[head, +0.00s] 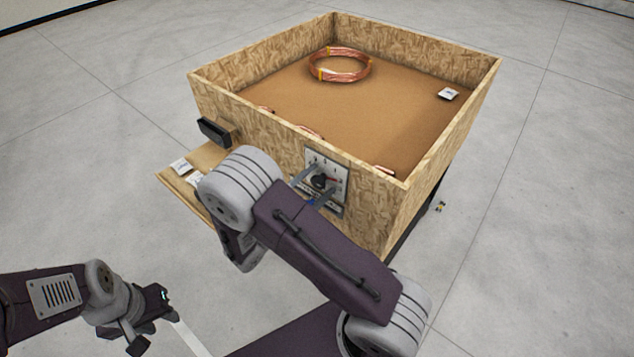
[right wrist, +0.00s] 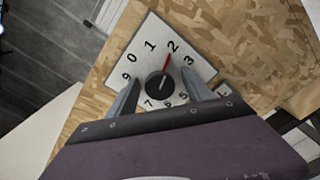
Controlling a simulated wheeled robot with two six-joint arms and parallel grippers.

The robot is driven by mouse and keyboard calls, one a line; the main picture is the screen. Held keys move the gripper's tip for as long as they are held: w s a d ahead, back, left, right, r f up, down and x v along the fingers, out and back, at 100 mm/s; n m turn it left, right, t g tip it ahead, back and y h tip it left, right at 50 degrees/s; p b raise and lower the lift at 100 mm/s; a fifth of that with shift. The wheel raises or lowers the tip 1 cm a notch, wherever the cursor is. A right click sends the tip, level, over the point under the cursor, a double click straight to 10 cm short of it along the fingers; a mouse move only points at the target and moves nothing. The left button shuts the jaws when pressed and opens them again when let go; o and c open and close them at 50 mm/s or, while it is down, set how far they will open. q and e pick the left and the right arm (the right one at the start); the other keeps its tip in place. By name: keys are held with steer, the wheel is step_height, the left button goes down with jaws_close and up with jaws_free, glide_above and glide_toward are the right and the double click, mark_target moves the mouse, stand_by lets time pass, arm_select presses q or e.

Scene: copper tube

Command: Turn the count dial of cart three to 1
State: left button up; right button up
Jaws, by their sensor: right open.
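The count dial is on the crate's near wall, a white number plate (right wrist: 140,62) with a black knob (right wrist: 160,87) and a red pointer (right wrist: 166,63). In the right wrist view the pointer is at the 2, with the 1 to its left. The dial knob also shows in the head view (head: 320,181). My right gripper (right wrist: 161,77) is open, its two grey fingers at either side of the knob; I cannot tell whether they touch it. My left gripper (head: 148,318) is low at the left, away from the crate; its jaws are unclear.
The open wooden crate (head: 232,105) holds a copper coil (head: 340,65) and a small white tag (head: 448,94). A black handle (head: 214,131) and a low wooden shelf (head: 206,157) with white labels are at its left.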

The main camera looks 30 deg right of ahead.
steer(key=shift+w+a, duration=0.1)
steer(key=c, duration=0.4)
jaws_close()
steer(key=shift+r+n+p, duration=0.2)
steer(key=shift+n+p, duration=1.15)
steer(key=shift+n, duration=0.05)
steer(key=shift+f+n+p, duration=0.1)
steer(key=shift+n+p, duration=1.25)
steer(key=shift+n, duration=0.65)
steer(key=shift+o, duration=2)
jaws_free()
